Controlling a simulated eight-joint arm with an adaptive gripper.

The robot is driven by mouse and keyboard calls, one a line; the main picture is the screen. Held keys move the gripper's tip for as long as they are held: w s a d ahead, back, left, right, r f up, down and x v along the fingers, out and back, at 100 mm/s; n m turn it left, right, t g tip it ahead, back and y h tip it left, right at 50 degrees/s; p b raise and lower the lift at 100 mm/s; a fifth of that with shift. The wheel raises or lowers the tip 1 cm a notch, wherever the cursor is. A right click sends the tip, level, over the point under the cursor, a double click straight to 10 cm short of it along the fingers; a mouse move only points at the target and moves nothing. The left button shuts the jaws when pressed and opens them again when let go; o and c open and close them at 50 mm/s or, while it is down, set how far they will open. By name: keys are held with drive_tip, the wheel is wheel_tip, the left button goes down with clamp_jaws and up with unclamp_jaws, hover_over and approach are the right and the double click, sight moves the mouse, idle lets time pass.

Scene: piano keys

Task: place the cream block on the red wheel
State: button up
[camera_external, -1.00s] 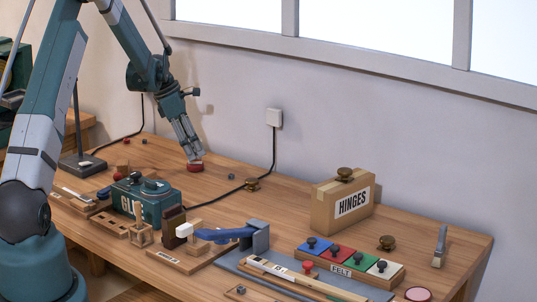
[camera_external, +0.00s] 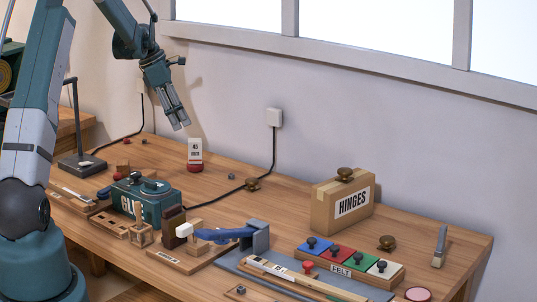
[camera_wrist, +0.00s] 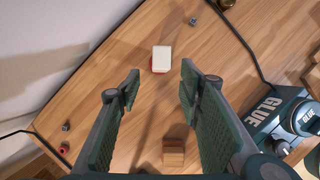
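The cream block (camera_external: 195,150), with dark markings on its face, stands upright on the red wheel (camera_external: 195,168) on the wooden bench. In the wrist view the cream block (camera_wrist: 163,57) is seen from above, with a red edge of the wheel (camera_wrist: 154,70) showing beneath it. My gripper (camera_external: 181,127) is above and a little left of the block in the outside view, apart from it. In the wrist view my gripper (camera_wrist: 159,84) has its fingers spread wide with nothing between them.
A teal glue box (camera_external: 150,203) stands left of centre, in front of the wheel. A hinges carton (camera_external: 342,205) stands at the right. Coloured felt blocks (camera_external: 350,260) lie front right.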

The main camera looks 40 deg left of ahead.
idle(0.8)
drive_tip(key=s+d+r+m+t+y, duration=0.1)
drive_tip(key=s+d+r+m, duration=0.6)
drive_tip(key=s+d+r, duration=0.45)
drive_tip(key=s+d+r+m+y, duration=0.1)
drive_tip(key=s+d+r+m, duration=0.65)
drive_tip(key=d, duration=0.65)
drive_tip(key=s+d+m+t, duration=0.1)
drive_tip(key=s+d+m, duration=0.3)
drive_tip(key=s, duration=0.5)
drive_tip(key=s+d+f+m+t, duration=0.1)
drive_tip(key=s+d+m, duration=0.3)
drive_tip(key=s, duration=0.5)
drive_tip(key=s+d+m+t+y, duration=0.1)
drive_tip(key=s+d+m, duration=0.3)
drive_tip(key=s, duration=0.5)
drive_tip(key=shift+d+f, duration=0.25)
drive_tip(key=shift+d, duration=0.35)
